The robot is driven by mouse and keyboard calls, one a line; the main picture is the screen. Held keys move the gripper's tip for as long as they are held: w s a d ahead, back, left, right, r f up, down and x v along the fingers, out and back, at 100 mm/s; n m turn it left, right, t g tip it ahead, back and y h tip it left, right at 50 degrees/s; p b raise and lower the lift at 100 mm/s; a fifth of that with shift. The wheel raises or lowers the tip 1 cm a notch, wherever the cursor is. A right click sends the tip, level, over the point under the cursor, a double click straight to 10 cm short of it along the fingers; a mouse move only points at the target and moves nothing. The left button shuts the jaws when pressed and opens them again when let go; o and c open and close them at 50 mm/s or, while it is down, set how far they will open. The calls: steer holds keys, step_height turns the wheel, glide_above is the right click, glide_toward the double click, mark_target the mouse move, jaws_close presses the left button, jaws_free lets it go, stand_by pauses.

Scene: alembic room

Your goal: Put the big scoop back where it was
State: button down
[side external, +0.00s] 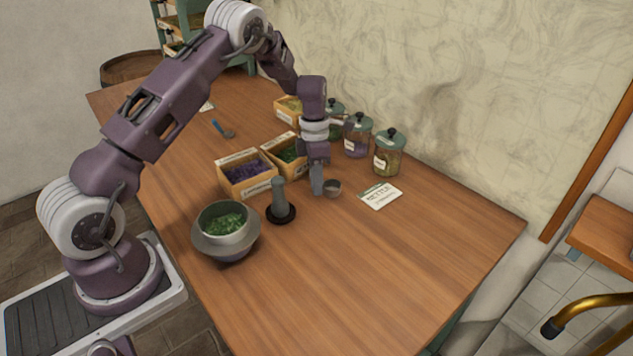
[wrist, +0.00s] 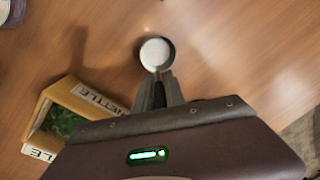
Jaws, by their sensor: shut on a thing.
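My gripper (side external: 317,190) points down low over the table, right of the pestle. In the wrist view its fingers (wrist: 158,92) are shut on a scoop. The scoop's round grey cup (side external: 332,187) sticks out to the right of the fingers. In the wrist view the cup (wrist: 156,54) looks pale and empty, and its handle is hidden between the fingers. I cannot tell whether the cup touches the table.
Wooden boxes of purple (side external: 245,190) and green herbs (side external: 288,154) stand left of my gripper. Lidded jars (side external: 387,160) line the wall side. A card (side external: 380,196) lies right, a pestle (side external: 279,195) and a bowl of leaves (side external: 208,243) left. The front table (side external: 360,270) is clear.

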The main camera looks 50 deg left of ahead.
steer(key=shift+f, duration=0.15)
steer(key=c, duration=1.4)
jaws_free()
